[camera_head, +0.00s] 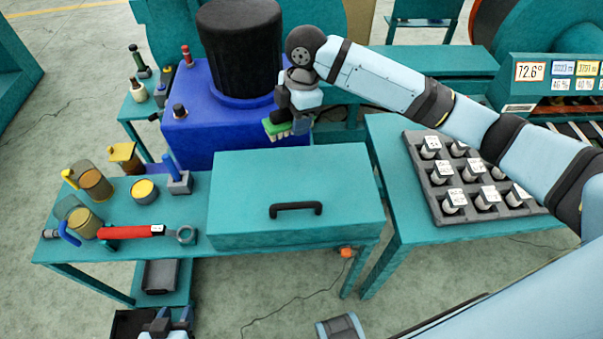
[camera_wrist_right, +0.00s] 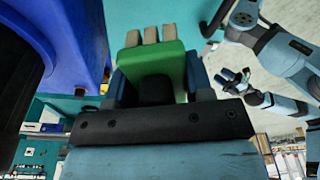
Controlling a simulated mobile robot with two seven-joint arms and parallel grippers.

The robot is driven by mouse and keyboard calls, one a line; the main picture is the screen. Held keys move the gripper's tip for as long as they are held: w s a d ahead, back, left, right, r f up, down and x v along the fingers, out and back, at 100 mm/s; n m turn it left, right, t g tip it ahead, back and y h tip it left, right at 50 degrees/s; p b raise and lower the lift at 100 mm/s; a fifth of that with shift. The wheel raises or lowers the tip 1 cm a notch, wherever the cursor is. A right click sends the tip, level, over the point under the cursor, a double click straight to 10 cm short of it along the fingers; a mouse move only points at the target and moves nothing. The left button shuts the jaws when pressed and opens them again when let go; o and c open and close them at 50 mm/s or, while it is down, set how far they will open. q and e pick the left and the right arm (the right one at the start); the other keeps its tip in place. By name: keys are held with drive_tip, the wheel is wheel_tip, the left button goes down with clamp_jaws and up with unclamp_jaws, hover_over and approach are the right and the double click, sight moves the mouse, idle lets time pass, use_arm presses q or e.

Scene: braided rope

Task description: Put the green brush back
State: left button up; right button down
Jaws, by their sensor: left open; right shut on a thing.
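The green brush (camera_head: 277,131) is in the jaws of my right gripper (camera_head: 297,122), beyond the teal lidded box. In the head view its bristles hang downward beside the right side of the blue machine. In the right wrist view the green brush (camera_wrist_right: 155,64) sits between the fingers, with tan bristle tufts at its far end. My left gripper (camera_head: 166,322) is low at the bottom edge of the head view, open and empty. The left gripper also shows in the right wrist view (camera_wrist_right: 234,75), away from the brush.
A teal box (camera_head: 300,180) with a black handle stands on the table. The blue machine (camera_head: 200,130) carries a black drum (camera_head: 240,45). Tins and a red-handled tool (camera_head: 130,232) lie at left. A dark tray (camera_head: 437,210) of labelled cylinders sits on the right table.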

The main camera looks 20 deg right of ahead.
hover_over(295, 174)
wheel_tip(295, 174, down, 12)
drive_tip(key=shift+d+f, duration=0.15)
drive_tip(key=shift+f, duration=0.1)
drive_tip(key=shift+f+b, duration=0.4)
drive_tip(key=shift+f, duration=2.1)
drive_tip(key=shift+f, duration=0.1)
drive_tip(key=c, duration=0.5)
unclamp_jaws()
wheel_tip(295, 174, up, 12)
drive_tip(key=d, duration=0.2)
drive_tip(key=shift+w, duration=0.15)
